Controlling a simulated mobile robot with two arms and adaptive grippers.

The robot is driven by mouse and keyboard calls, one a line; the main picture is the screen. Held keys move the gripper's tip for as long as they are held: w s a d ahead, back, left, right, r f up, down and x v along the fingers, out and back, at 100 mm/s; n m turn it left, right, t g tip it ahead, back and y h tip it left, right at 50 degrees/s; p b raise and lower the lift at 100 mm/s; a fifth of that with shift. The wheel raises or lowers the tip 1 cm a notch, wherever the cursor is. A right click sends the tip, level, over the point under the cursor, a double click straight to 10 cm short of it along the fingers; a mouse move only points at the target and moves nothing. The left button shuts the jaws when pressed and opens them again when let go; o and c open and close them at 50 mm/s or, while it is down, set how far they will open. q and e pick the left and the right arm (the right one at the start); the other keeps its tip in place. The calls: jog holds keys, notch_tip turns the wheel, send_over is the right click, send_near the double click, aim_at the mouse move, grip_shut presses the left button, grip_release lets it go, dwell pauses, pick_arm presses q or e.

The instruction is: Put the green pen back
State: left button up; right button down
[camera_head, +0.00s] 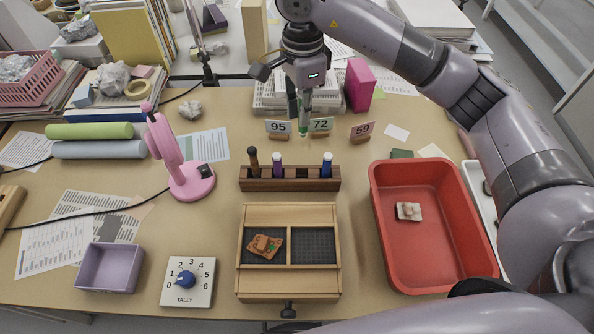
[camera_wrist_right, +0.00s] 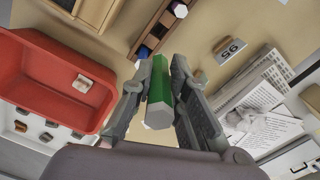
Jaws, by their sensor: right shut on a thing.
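The green pen (camera_wrist_right: 159,88) is held between the fingers of my right gripper (camera_wrist_right: 159,90), which is shut on it. In the head view the gripper (camera_head: 304,100) holds the pen (camera_head: 303,126) pointing down, behind the wooden pen rack (camera_head: 290,186) and in front of the number cards. The rack holds a dark brown pen (camera_head: 253,160), a purple pen (camera_head: 277,161) and a blue pen (camera_head: 327,164). An empty slot shows between the purple and blue pens. The pen is apart from the rack. My left gripper is not in view.
Number cards 95 (camera_head: 278,128), 72 (camera_head: 320,126) and 59 (camera_head: 362,131) stand behind the rack. A red tray (camera_head: 430,270) with a sherd (camera_head: 408,211) is at right. A wooden sherd box (camera_head: 290,215) lies in front; a pink lamp (camera_head: 190,182) stands left.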

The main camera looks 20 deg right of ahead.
jog(key=p, duration=0.2)
send_near(301, 166)
jog(key=s, duration=0.2)
jog(key=f, duration=0.6)
jog(key=shift+s+a, duration=0.1)
jog(key=shift+a, duration=0.25)
jog(key=shift+f+b, duration=0.4)
jog(key=shift+f, duration=0.15)
jog(key=c, duration=1.6)
grip_release()
jog(key=shift+o, duration=0.2)
jog(key=shift+r, duration=0.15)
